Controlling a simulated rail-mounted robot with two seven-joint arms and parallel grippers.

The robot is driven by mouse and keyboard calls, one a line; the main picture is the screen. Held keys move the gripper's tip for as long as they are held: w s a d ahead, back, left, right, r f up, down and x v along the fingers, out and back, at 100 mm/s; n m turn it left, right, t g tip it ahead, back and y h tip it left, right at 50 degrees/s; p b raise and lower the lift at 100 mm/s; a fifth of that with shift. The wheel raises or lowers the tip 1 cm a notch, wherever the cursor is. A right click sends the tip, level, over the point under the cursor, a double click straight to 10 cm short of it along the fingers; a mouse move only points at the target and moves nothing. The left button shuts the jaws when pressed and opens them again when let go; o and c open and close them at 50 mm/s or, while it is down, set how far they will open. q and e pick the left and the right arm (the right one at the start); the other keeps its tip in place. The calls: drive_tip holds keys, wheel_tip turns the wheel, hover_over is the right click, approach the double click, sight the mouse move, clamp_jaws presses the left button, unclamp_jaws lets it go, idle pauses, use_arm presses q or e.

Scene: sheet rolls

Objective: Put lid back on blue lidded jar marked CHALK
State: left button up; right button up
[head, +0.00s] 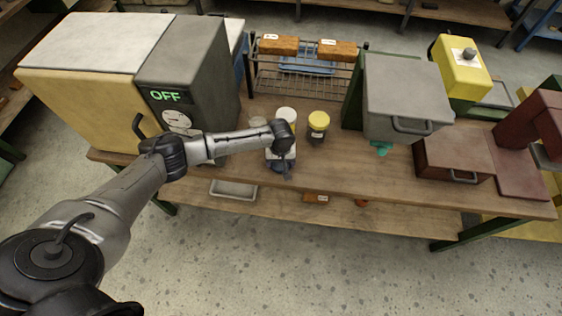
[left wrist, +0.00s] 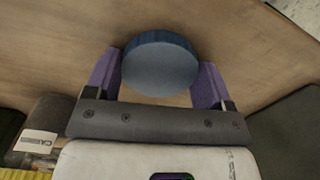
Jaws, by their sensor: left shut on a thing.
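My left gripper (head: 287,174) is over the front part of the wooden bench, pointing down. In the left wrist view its purple fingers (left wrist: 158,76) are shut on a round blue lid (left wrist: 160,62), one finger on each side. Bare bench top shows around the lid; I cannot tell how high it is above the wood. In the head view a bit of blue shows beside the gripper, mostly hidden by it. I cannot make out the CHALK marking or the open jar for certain. My right gripper is not in view.
A yellow-lidded jar (head: 318,126) and a white-topped jar (head: 287,114) stand close behind the gripper. A large machine reading OFF (head: 180,100) is at left, a grey box with a handle (head: 405,95) at right.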

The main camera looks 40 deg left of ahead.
use_arm(q)
drive_tip(key=shift+r, duration=0.5)
drive_tip(key=r, duration=0.2)
drive_tip(key=d+r+p, duration=0.1)
drive_tip(key=shift+w+r, duration=0.1)
drive_tip(key=shift+r, duration=0.25)
drive_tip(key=w+d+r, duration=0.1)
drive_tip(key=d+r, duration=0.1)
drive_tip(key=d, duration=0.1)
drive_tip(key=w+d+r, duration=0.1)
drive_tip(key=d+r, duration=0.1)
drive_tip(key=d, duration=0.1)
drive_tip(key=w+d+r+p, duration=0.1)
drive_tip(key=d+r, duration=0.1)
drive_tip(key=d, duration=0.2)
drive_tip(key=shift+w+d+r, duration=0.1)
drive_tip(key=shift+r, duration=0.05)
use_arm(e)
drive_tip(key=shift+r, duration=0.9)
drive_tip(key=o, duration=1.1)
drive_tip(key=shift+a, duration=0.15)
